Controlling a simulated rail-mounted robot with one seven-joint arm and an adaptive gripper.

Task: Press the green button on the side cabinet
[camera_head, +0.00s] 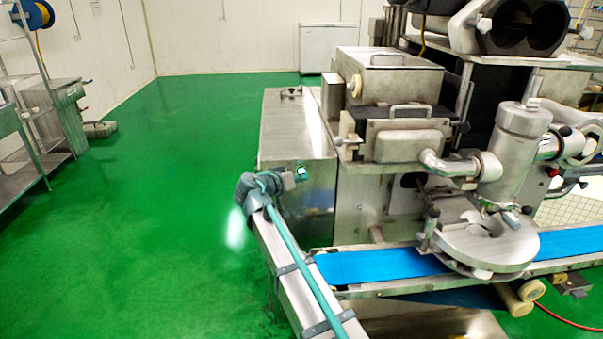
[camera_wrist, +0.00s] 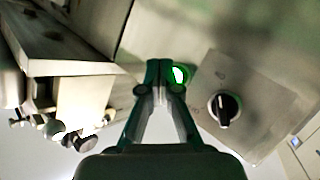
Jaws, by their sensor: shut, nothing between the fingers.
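The green button (camera_wrist: 180,75) glows with a bright lit centre in the wrist view, just right of my fingertips, which partly cover its left edge. It sits on the side cabinet (camera_head: 298,128), a steel box left of the machine. In the head view a small green-lit spot (camera_head: 302,172) shows at the end of my arm, against the cabinet's front face. My gripper (camera_wrist: 160,68) is shut and empty, with its fingertips together beside the button. It also shows in the head view (camera_head: 299,176). I cannot tell whether the tips touch the button or the panel.
A black rotary knob (camera_wrist: 223,108) stands on a metal plate right of the button. The blue conveyor belt (camera_head: 380,264) runs to the right of my arm. The encrusting machine (camera_head: 405,135) stands behind it. The green floor (camera_head: 160,200) on the left is clear.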

